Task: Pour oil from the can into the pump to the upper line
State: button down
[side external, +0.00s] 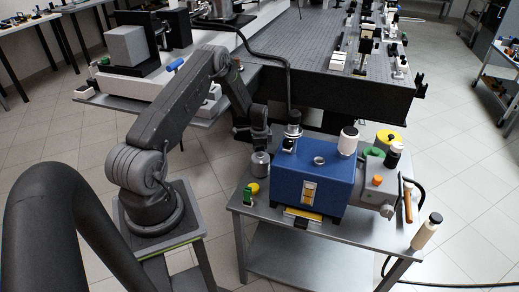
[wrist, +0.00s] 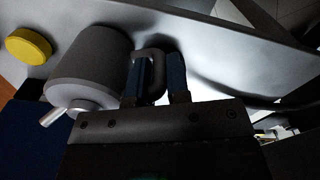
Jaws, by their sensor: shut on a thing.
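The grey oil can (side external: 260,163) is at the left of the blue pump (side external: 330,192), over the cart top; I cannot tell whether it touches the cart. In the wrist view the can (wrist: 90,65) shows its side handle and a short metal spout at lower left. My gripper (wrist: 160,82) is shut on the can's handle, with blue fingers on either side of it. In the side view my gripper is small and dark just above the can. The pump has an open round filler port (side external: 319,160) on top and a pale sight window (side external: 309,191) on its front. The oil level is too small to read.
A yellow cap (side external: 253,188) lies on the cart (side external: 385,235) near the can; it also shows in the wrist view (wrist: 28,46). A metal fitting with a dark hose (side external: 292,130) and a white cylinder (side external: 348,141) rise from the pump. The optical table (side external: 330,75) stands behind.

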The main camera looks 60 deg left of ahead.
jog(key=shift+f, duration=0.2)
jog(key=c, duration=1)
grip_release()
jog(key=shift+r, duration=0.1)
jog(key=shift+r, duration=4.4)
